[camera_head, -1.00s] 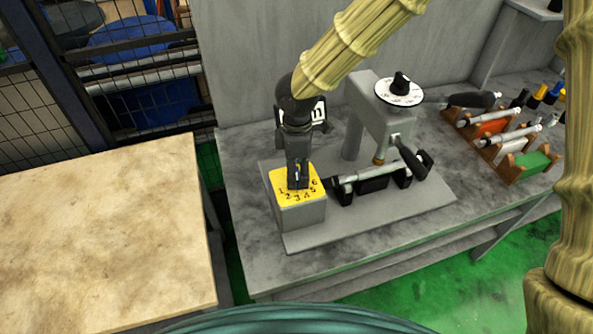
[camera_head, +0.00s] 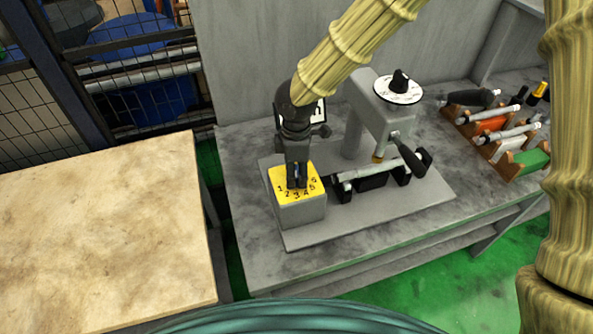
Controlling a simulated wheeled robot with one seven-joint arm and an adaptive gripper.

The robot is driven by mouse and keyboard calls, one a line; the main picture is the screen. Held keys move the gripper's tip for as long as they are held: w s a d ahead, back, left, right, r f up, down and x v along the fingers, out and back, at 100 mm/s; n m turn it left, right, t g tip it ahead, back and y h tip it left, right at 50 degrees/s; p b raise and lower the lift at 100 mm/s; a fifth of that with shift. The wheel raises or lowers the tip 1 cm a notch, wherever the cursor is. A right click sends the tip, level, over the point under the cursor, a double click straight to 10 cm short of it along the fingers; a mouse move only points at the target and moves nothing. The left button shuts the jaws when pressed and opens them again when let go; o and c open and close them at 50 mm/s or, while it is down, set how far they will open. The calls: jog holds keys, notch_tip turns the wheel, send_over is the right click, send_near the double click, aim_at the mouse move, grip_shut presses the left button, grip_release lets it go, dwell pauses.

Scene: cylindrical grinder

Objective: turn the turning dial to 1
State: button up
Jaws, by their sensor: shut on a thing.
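The turning dial's yellow face (camera_head: 281,184), with black numbers from 1 to 6, is on top of a grey box (camera_head: 302,212) at the left of the machine's base plate. The 1 is at the left of the face and the 6 at the right. My gripper (camera_head: 297,183) points down over the middle of the yellow face and is shut on the dial's knob. The fingers hide most of the knob, so I cannot tell which number it points to.
The grinder (camera_head: 383,112) with a black knob on a white disc stands right of the dial. A clamped shaft (camera_head: 372,172) lies close beside the box. A rack of tools (camera_head: 500,135) is at the right. A beige table (camera_head: 100,230) is at the left.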

aim_at(296, 170)
jog(key=m, duration=0.5)
jog(key=shift+m, duration=0.4)
jog(key=m, duration=0.5)
jog(key=shift+m, duration=0.7)
jog(key=o, duration=1)
notch_tip(296, 170, up, 12)
